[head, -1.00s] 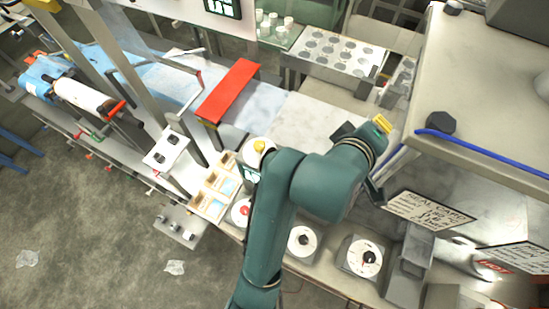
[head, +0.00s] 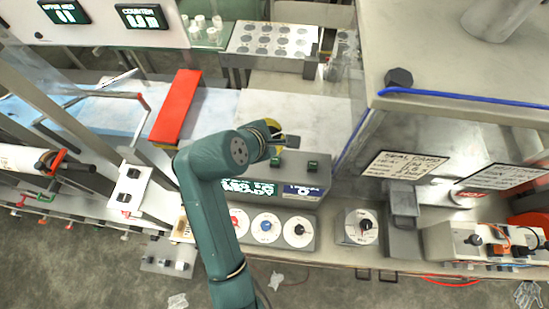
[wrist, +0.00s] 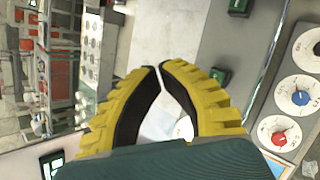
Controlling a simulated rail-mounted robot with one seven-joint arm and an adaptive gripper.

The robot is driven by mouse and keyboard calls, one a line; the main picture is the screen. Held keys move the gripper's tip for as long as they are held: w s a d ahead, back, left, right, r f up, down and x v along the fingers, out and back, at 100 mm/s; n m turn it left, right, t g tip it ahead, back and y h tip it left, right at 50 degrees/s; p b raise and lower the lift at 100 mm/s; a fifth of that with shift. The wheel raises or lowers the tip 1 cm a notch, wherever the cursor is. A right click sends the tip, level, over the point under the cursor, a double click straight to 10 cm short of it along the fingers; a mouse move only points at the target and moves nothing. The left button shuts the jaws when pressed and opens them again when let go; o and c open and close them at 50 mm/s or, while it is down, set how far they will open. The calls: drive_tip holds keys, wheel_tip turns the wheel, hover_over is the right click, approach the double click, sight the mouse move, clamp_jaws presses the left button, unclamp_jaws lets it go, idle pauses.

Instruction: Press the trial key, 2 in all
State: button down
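A grey control box carries two dark green keys on its top. In the head view, the left key (head: 275,160) is close to my gripper and the right key (head: 312,165) stands beside it. In the wrist view the same keys show as a nearer one (wrist: 220,75) and a farther one (wrist: 240,7). I cannot read which is the trial key. My gripper (wrist: 160,67) has yellow fingers with black pads. Its tips are together and hold nothing. It is above and behind the box, apart from both keys, with the nearer key to its right in the wrist view.
Lit displays (head: 250,187) are on the box front. Red, blue (head: 266,227) and black dials line the panel below. A red bar (head: 176,105) is at left. A cabinet with a clear guard and blue edge (head: 450,98) rises at right. The pale bench behind the box is clear.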

drive_tip(key=b, duration=0.7)
hover_over(275, 160)
drive_tip(key=w, duration=0.1)
wheel_tip(275, 160, down, 6)
drive_tip(key=shift+f, duration=0.1)
drive_tip(key=shift+f+b, duration=0.3)
drive_tip(key=shift+f, duration=0.85)
drive_tip(key=shift+f, duration=0.1)
drive_tip(key=shift+f+p, duration=0.35)
drive_tip(key=shift+f, duration=0.5)
idle(0.4)
drive_tip(key=shift+r+p, duration=0.95)
drive_tip(key=shift+p, duration=0.4)
